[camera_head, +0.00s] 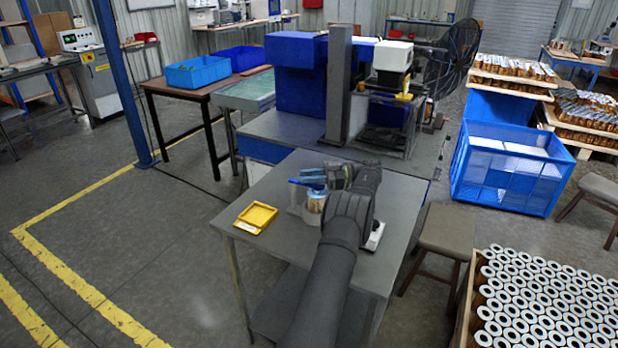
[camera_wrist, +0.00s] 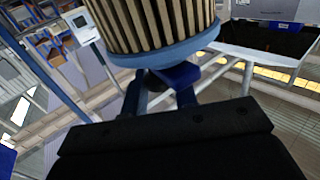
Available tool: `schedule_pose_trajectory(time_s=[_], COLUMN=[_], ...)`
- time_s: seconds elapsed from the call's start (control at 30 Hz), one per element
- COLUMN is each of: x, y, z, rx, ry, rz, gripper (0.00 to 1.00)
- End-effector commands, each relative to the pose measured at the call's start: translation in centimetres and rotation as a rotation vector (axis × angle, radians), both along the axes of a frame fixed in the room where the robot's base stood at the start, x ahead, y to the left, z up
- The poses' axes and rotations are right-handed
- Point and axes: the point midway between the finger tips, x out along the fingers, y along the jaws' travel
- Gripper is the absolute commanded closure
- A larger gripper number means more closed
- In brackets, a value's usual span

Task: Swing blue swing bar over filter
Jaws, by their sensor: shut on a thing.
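The filter (camera_head: 315,204) stands upright on the grey table, in a small fixture. In the wrist view the pleated filter (camera_wrist: 155,22) fills the top, with a blue end ring around its lower edge. The blue swing bar (camera_head: 305,181) lies at the height of the filter's top, reaching out to its left. My gripper (camera_head: 328,177) is at the filter's upper right, at the right end of the blue bar. In the wrist view the fingers (camera_wrist: 160,88) are shut on a blue part close to the filter's end ring. My arm and hand hide part of the fixture.
A yellow tray (camera_head: 256,216) lies on the table's left. A small white-topped device (camera_head: 374,236) sits right of my arm. A grey post (camera_head: 337,85) and machine stand behind the table. A brown stool (camera_head: 446,229) and a crate of filters (camera_head: 545,290) are on the right.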

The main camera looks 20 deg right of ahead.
Motion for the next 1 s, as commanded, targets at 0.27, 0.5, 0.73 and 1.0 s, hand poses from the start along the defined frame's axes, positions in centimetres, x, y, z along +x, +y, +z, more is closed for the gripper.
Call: schedule_pose_trajectory(time_s=[0.27, 0.5, 0.73, 1.0], x=[0.02, 0.01, -0.02, -0.38], y=[0.02, 0.00, -0.01, 0.20], z=[0.16, 0.10, 0.09, 0.16], rx=[0.000, 0.000, 0.000, 0.001], ry=[-0.002, -0.002, -0.001, 0.002], rz=[0.000, 0.000, -0.005, -0.067], gripper=[1.00, 0.53, 0.53, 0.53])
